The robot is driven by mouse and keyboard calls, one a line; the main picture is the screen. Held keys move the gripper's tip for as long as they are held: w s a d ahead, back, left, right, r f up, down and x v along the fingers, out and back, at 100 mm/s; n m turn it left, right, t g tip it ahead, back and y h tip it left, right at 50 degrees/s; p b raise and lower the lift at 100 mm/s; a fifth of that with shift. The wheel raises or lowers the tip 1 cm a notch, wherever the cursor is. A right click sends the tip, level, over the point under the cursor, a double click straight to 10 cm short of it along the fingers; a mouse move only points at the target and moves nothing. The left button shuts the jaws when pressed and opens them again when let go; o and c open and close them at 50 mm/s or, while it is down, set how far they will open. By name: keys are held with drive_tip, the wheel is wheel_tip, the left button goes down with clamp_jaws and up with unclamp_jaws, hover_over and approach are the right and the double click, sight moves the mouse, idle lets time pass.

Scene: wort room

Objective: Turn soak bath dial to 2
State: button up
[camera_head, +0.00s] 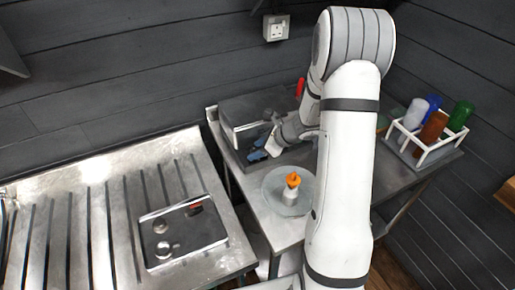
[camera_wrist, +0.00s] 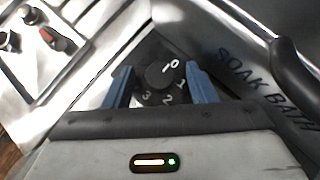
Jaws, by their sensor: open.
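The soak bath (camera_head: 233,112) is a dark steel box on the side table, and its lettered side (camera_wrist: 250,75) shows in the wrist view. Its round black dial (camera_wrist: 157,76) carries white figures 0, 1, 2 and 3 around a knob. The knob's white mark appears to point at the 0. My gripper (camera_wrist: 160,84) is open, with one blue finger on each side of the dial; I cannot tell whether they touch the knob. In the head view my gripper (camera_head: 260,149) is at the bath's front, and the dial is not discernible there.
A glass dish (camera_head: 272,202) with an orange-topped white item (camera_head: 292,184) stands in front of the bath. A white rack (camera_head: 408,138) of coloured bottles stands at the right. A ribbed steel counter (camera_head: 70,215) with a panel of knobs (camera_head: 183,233) lies at the left.

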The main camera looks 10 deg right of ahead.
drive_tip(key=c, duration=1)
drive_tip(key=shift+o, duration=0.2)
